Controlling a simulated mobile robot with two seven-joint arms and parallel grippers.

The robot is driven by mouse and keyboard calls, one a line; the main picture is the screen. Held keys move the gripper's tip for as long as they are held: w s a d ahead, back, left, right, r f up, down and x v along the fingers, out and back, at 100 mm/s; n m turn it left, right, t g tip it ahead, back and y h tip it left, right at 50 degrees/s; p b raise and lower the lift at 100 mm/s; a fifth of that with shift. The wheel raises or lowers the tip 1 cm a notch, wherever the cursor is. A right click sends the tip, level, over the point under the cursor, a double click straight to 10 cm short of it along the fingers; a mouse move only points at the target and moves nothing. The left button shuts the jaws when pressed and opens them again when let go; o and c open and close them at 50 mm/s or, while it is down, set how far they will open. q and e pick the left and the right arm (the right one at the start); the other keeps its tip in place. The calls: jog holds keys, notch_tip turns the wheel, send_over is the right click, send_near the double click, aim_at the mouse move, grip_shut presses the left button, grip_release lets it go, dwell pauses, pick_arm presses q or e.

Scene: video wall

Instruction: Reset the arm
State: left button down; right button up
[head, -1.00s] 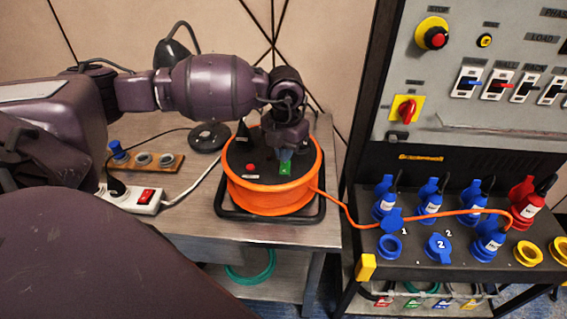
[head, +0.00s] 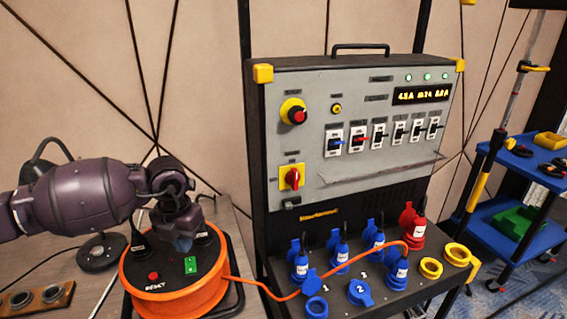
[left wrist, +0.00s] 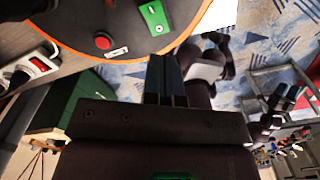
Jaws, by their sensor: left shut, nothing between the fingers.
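My left gripper (head: 183,243) hangs over the top of an orange cable reel (head: 160,303) in the head view. Its fingers are shut and empty, just behind a green rocker switch (head: 190,265). A red button (head: 153,276) with a RESET label sits on the reel's black top, left of the switch. In the left wrist view the shut fingers (left wrist: 166,75) show near the reel's edge, with the green switch (left wrist: 153,17) and red button (left wrist: 102,41) beyond them. I cannot tell any contact. My right gripper cannot be made out.
A grey control panel (head: 360,95) with switches stands right of the reel, with blue plugs and sockets (head: 360,292) below it. An orange cable (head: 262,289) runs from the reel to there. A blue cart (head: 515,230) is at far right.

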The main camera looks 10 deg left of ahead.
pick_arm(q)
jog(key=s+d+f+n+t+h, duration=0.15)
jog(key=s+d+h, duration=0.25)
jog(key=d+h, duration=0.5)
jog(key=s+d+f+n+h, duration=0.2)
jog(key=s+d+n+h, duration=0.15)
jog(key=d+h, duration=0.55)
jog(key=s+a+f+n+t+y, duration=0.1)
jog(key=a+f+n+t+y, duration=0.35)
jog(key=n+t+y, duration=0.5)
jog(key=s+a+f+n+t+y, duration=0.1)
jog(key=a+f+n+t+y, duration=0.4)
jog(key=n, duration=0.8)
jog(key=s+a+f+n+g+y, duration=0.3)
jog(key=s+f+n, duration=0.4)
jog(key=s+f, duration=0.4)
jog(key=shift+s+a+g+y, duration=0.2)
jog(key=shift+a+g+y, duration=0.25)
jog(key=shift+g, duration=0.45)
pick_arm(e)
jog(key=shift+s+d+f, duration=0.1)
jog(key=shift+s+f, duration=0.35)
jog(key=shift+f, duration=0.3)
